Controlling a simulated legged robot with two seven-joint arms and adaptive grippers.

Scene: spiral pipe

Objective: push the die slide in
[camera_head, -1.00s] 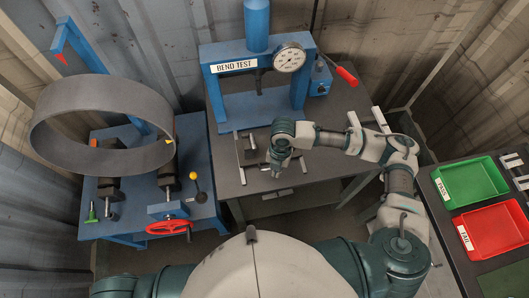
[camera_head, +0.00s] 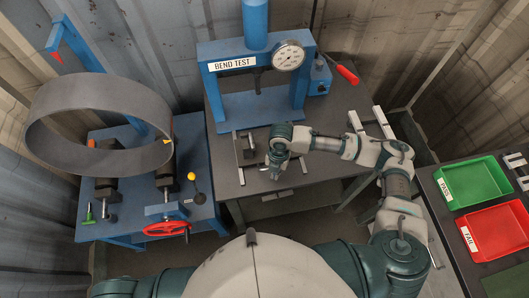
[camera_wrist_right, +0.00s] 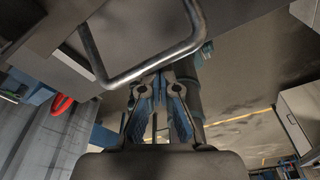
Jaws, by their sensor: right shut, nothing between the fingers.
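The die slide is hard to make out in the head view. Two pale rails (camera_head: 238,158) and small dark parts lie on the dark table in front of the blue bend-test press (camera_head: 258,95). My right gripper (camera_head: 273,173) is over the table's front part, to the right of those rails, with its fingers pointing down. In the right wrist view the right gripper (camera_wrist_right: 163,110) is shut and empty. A bent metal handle bar (camera_wrist_right: 145,72) crosses just beyond its fingertips. I cannot tell whether they touch. My left gripper is out of view.
A blue bench (camera_head: 140,230) with a large grey pipe ring (camera_head: 95,153) and a red handwheel (camera_head: 166,229) stands at the left. A green tray (camera_head: 471,183) and a red tray (camera_head: 497,232) lie at the right.

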